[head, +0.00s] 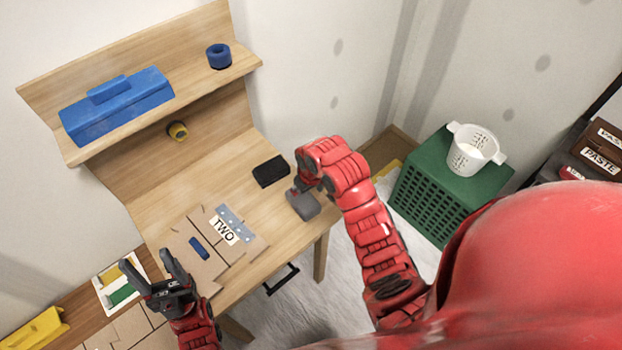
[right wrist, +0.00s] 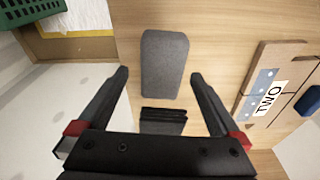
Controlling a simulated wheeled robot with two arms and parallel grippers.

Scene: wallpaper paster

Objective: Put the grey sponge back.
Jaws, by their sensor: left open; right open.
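The grey sponge (head: 304,206) lies on the wooden desk near its right edge. In the right wrist view the grey sponge (right wrist: 165,62) lies flat, ahead of and partly between the two fingers. My right gripper (head: 298,188) is at the sponge in the head view, its fingers partly hidden by my arm. In its wrist view the right gripper (right wrist: 158,76) is open, with a gap on both sides of the sponge. My left gripper (head: 146,260) is open and empty at the desk's lower left.
A black block (head: 271,171) lies on the desk behind the sponge. Cardboard pieces with a TWO label (head: 224,230) lie to the left. A shelf (head: 203,87) holds a blue box (head: 117,107) and blue ring. A white bucket (head: 474,150) stands on a green crate (head: 437,200) at right.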

